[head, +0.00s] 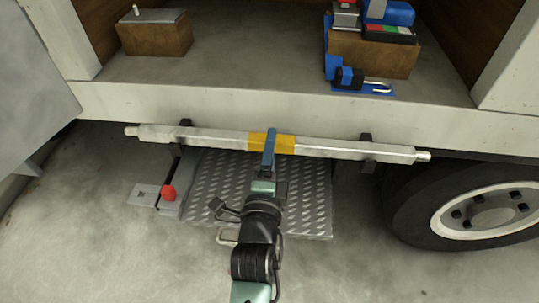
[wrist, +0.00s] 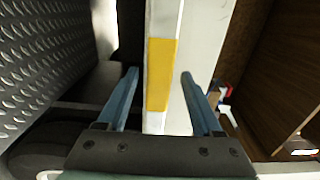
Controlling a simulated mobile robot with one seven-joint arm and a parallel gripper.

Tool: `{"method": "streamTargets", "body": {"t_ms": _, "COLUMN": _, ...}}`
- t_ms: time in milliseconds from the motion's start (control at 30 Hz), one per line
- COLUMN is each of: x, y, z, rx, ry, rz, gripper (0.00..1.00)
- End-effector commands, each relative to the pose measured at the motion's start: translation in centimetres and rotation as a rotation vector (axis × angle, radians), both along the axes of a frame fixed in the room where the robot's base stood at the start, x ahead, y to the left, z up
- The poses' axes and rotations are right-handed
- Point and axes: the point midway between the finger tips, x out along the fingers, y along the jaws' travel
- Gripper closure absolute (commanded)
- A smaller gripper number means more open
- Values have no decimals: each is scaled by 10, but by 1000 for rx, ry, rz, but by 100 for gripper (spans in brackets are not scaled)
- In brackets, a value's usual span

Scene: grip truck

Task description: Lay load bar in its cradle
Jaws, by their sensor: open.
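The load bar (head: 335,147) is a long pale metal bar with a yellow band (head: 284,143) at its middle. It runs level along the truck's sill and appears to lie in the cradle's two dark brackets, left (head: 185,122) and right (head: 367,138). How deeply it sits is hard to tell. My gripper (head: 269,137) is at the yellow band. In the wrist view, my gripper (wrist: 160,73) is open, its blue fingers on either side of the load bar (wrist: 163,25) near the yellow band (wrist: 162,75). Finger contact cannot be made out.
A checker-plate step (head: 310,205) lies below the bar, beside a grey plate with a red-knobbed lever (head: 168,192). A wheel (head: 480,210) is at right. The truck bed (head: 230,50) holds a wooden block (head: 155,38) and a box with blue items (head: 390,50).

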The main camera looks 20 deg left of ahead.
Motion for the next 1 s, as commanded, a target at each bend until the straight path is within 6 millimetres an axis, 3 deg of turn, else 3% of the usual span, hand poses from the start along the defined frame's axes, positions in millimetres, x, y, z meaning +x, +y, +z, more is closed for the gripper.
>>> {"method": "streamTargets", "body": {"t_ms": 167, "x": -9, "y": -3, "z": 2, "rx": -1, "ry": 1, "rz": 0, "gripper": 33}}
{"method": "streamTargets", "body": {"t_ms": 700, "x": -96, "y": -28, "z": 2, "rx": 1, "ry": 4, "rz": -1, "gripper": 33}}
{"method": "streamTargets", "body": {"t_ms": 1000, "x": -115, "y": -33, "z": 3, "rx": 1, "ry": 0, "rz": 0, "gripper": 33}}
